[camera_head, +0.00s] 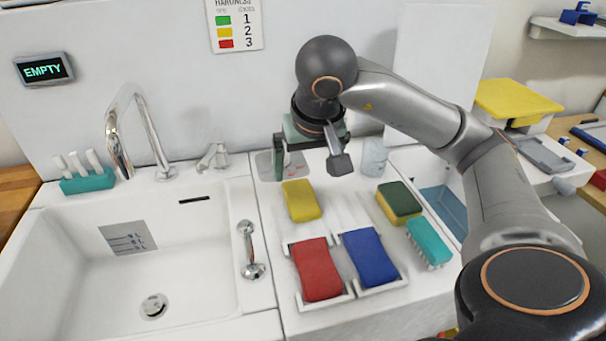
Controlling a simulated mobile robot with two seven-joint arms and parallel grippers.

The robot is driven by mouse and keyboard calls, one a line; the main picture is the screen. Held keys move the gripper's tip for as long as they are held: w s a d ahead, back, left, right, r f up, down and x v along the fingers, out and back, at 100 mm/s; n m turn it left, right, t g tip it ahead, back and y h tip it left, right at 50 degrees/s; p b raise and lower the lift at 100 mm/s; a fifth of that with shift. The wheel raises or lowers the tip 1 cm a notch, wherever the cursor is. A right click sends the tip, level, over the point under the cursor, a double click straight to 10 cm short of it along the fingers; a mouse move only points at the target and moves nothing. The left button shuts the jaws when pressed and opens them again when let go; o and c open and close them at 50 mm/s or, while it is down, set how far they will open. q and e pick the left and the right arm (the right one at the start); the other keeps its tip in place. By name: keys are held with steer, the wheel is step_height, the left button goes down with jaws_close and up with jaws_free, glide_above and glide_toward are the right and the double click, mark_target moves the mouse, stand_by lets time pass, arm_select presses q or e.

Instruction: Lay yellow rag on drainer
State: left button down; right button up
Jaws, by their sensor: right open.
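My left gripper is not in view.
A red rag (317,270) and a blue rag (370,257) lie in white holders at the front. A yellow-green sponge (398,203), a teal brush (428,242) and a clear glass (374,156) stand to the right. The sink (75,255) with its tap (118,150) is left.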

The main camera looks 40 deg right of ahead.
steer(key=p+v, duration=0.1)
steer(key=v, duration=0.1)
steer(key=shift+s+r, duration=0.15)
steer(key=shift+r, duration=0.05)
steer(key=shift+s, duration=0.1)
stand_by(0.5)
